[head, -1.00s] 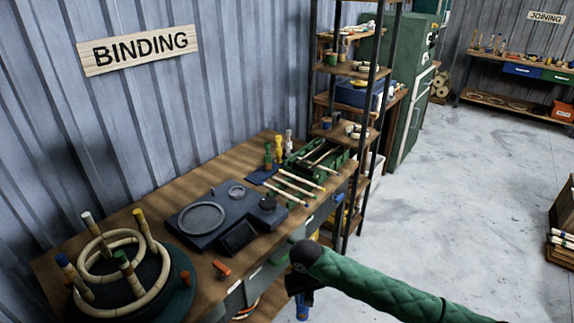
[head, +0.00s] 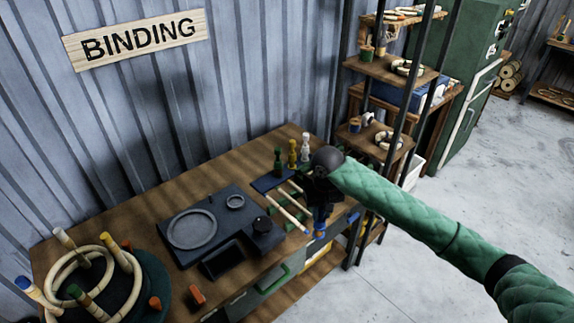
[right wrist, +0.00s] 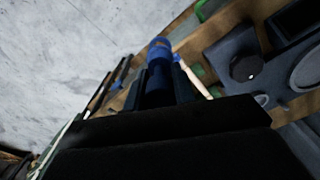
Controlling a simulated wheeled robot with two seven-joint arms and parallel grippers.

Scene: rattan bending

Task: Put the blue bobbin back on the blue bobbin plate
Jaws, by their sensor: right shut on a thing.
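My right gripper (head: 321,205) is shut on the blue bobbin (head: 320,214), held at the right front part of the binding bench. In the right wrist view the blue bobbin (right wrist: 159,62) stands out between the dark fingers of the right gripper (right wrist: 162,85). A small dark blue plate (head: 266,184) lies on the bench to the left of the gripper, with its right part hidden by other things. Green (head: 277,161), yellow (head: 292,153) and white (head: 305,147) bobbins stand upright along its back. My left gripper is out of view.
Pale sticks (head: 288,213) lie just left of the gripper, and my arm hides most of the green rack behind them. A dark tool tray (head: 190,256) fills the bench's middle. A rattan ring frame (head: 135,275) stands at the left. A shelf rack (head: 375,70) rises on the right.

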